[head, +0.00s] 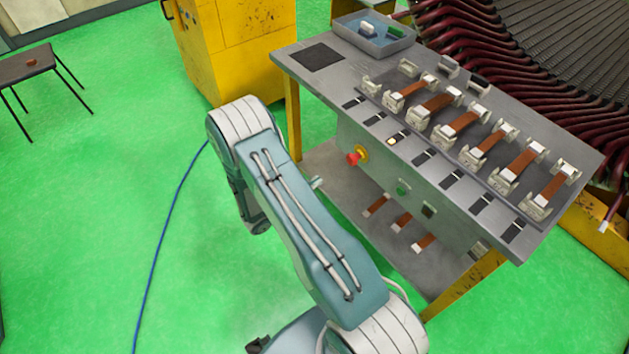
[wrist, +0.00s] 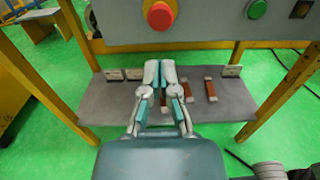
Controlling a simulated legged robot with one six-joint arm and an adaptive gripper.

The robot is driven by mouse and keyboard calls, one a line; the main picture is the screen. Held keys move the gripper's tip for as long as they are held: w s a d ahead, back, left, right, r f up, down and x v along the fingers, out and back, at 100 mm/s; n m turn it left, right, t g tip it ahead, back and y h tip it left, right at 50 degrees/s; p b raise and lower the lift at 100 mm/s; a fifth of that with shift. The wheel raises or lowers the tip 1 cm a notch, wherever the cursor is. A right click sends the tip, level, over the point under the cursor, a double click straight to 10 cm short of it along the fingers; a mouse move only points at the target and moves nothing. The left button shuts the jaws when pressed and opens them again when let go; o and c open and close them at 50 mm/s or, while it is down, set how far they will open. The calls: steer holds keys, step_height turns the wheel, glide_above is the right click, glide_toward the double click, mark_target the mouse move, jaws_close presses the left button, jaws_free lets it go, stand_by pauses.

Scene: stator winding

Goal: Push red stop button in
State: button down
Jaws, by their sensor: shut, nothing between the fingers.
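The red stop button (head: 353,158) sticks out from a yellow surround on the front panel of the grey workbench, in the head view. In the wrist view the red stop button (wrist: 160,15) is at the top centre, ahead of and above my gripper. My gripper (wrist: 160,66) is shut and empty, its fingertips together and apart from the button. In the head view my arm covers most of the gripper; only a small part (head: 317,183) shows to the left of the button.
A green button (wrist: 256,9) and a dark switch (wrist: 300,9) sit right of the stop button. Below the panel, a lower shelf (wrist: 105,104) holds brown strips and pale blocks. The bench top (head: 300,85) carries several clamped brown strips.

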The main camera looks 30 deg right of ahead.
mark_target(349, 160)
steer(key=d, duration=0.7)
steer(key=w+d, duration=0.1)
steer(key=d, duration=0.2)
steer(key=shift+d, duration=0.2)
steer(key=shift+d+r, duration=0.1)
steer(key=shift+d, duration=0.8)
steer(key=shift+a, duration=0.2)
steer(key=shift+d, duration=0.15)
steer(key=shift+w+a, duration=0.15)
steer(key=shift+a, duration=0.3)
steer(key=s+a, duration=0.1)
steer(key=a, duration=1.2)
steer(key=shift+s+a, duration=0.15)
steer(key=shift+a, duration=0.05)
steer(key=shift+a, duration=0.3)
